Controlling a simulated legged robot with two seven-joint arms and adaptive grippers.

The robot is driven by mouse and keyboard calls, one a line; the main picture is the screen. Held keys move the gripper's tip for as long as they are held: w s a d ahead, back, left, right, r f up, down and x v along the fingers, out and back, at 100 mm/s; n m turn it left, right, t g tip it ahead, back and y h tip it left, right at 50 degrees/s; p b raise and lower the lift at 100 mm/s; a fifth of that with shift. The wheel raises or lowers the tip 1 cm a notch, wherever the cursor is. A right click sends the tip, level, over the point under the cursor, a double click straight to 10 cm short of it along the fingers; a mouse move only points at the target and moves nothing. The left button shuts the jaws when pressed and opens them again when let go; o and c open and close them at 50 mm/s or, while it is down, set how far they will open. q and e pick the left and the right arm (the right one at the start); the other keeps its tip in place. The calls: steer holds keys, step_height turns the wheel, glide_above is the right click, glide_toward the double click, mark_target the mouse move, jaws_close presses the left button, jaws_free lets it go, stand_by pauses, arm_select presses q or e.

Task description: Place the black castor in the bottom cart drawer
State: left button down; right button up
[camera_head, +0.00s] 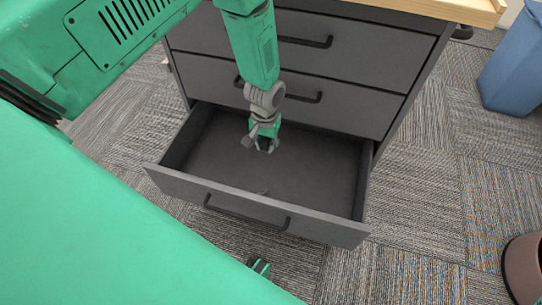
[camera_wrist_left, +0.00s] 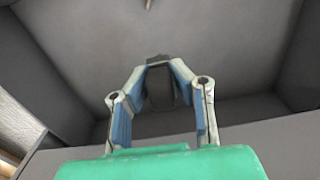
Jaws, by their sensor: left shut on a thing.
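In the head view the castor is small and mostly hidden by the fingers. I cannot tell whether it touches the drawer floor (camera_head: 318,180).
The grey cart's two upper drawers (camera_head: 350,100) are closed above the open one. A wooden top (camera_head: 450,8) overhangs the cart. A blue bin (camera_head: 515,65) stands at the right, and a brown round object (camera_head: 522,268) at the lower right. Carpet between them is clear.

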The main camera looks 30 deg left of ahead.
arm_select(q)
steer(key=f+b, duration=0.2)
steer(key=f, duration=0.3)
steer(key=f+b, duration=0.2)
steer(key=f, duration=0.4)
steer(key=f+b, duration=0.3)
steer(key=f, duration=0.2)
steer(key=shift+a+f, duration=0.35)
steer(key=shift+r, duration=0.15)
arm_select(e)
step_height(320, 180, down, 8)
arm_select(q)
steer(key=c, duration=1.9)
jaws_free()
steer(key=shift+f, duration=0.2)
steer(key=o, duration=0.5)
steer(key=shift+c, duration=0.2)
steer(key=shift+r, duration=0.1)
arm_select(e)
steer(key=shift+f, duration=0.1)
arm_select(q)
steer(key=shift+r, duration=0.1)
